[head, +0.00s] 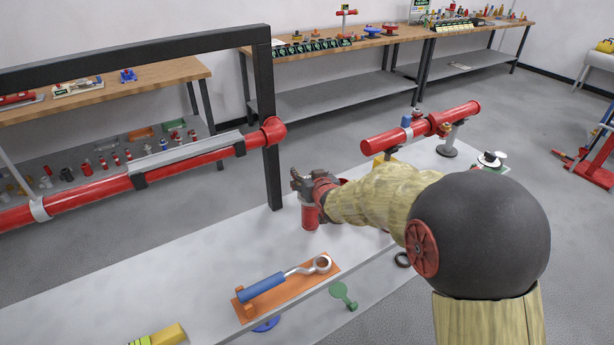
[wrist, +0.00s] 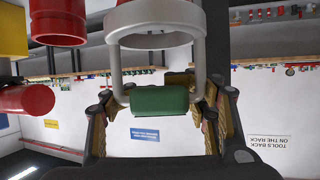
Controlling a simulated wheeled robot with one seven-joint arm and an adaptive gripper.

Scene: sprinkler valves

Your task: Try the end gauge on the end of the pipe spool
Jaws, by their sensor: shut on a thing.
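My gripper (wrist: 160,112) is shut on the green grip of the end gauge (wrist: 160,99) in the wrist view. The gauge has a light grey ring (wrist: 150,22) joined to the grip by two side bars. Red shows at the ring's upper edge, but I cannot tell whether the ring is around anything. In the head view my gripper (head: 312,188) is over the bench's middle, and the gauge cannot be made out. A red pipe spool (head: 405,136) lies on stands to the right, apart from the gripper. Red pipe ends (wrist: 58,24) show at the wrist view's left; which parts they are is unclear.
A red cylinder (head: 310,217) stands at the gripper. A dark frame (head: 267,120) with a long red pipe (head: 90,190) stands left.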

